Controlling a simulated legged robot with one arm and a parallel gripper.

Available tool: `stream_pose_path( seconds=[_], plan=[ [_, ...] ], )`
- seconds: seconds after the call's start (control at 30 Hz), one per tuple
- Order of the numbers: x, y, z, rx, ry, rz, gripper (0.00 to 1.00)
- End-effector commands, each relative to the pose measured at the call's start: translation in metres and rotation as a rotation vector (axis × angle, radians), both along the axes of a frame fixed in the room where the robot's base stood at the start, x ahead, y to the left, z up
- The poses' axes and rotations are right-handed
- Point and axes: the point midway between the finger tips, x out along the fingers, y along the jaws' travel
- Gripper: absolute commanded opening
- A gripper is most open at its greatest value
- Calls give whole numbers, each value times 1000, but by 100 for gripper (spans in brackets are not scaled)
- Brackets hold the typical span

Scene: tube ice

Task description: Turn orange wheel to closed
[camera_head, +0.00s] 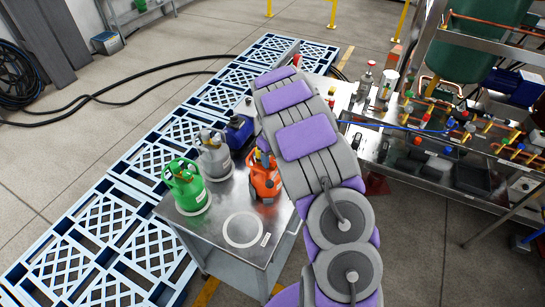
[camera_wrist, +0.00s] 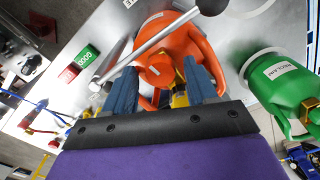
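The orange tank (camera_head: 265,183) stands on the grey metal cart (camera_head: 232,258), partly behind my arm in the head view. In the wrist view the orange tank (camera_wrist: 201,48) fills the upper middle. A round orange part (camera_wrist: 157,69), which looks like the wheel, shows at its top, with yellow fittings close by. My gripper (camera_wrist: 160,72) is open, its two blue fingers apart over the tank's top, one on each side of the round part in the picture. I cannot tell whether they touch it. My gripper is hidden in the head view.
A green tank (camera_head: 185,187), a grey tank (camera_head: 214,158) and a blue device (camera_head: 239,130) stand close by on the cart. A silver rod (camera_wrist: 150,45) crosses the wrist view near the fingers. A cluttered metal workbench (camera_head: 395,150) stands to the right.

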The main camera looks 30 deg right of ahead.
Motion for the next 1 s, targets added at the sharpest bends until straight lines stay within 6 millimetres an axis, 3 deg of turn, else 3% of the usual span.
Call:
stream_pose_path(
  seconds=[0.53, 1.0],
  plan=[
    [0, 0, 0, -1, 0, 0, 5],
    [1, 0, 1, -1, -2, -168, 5]
  ],
)
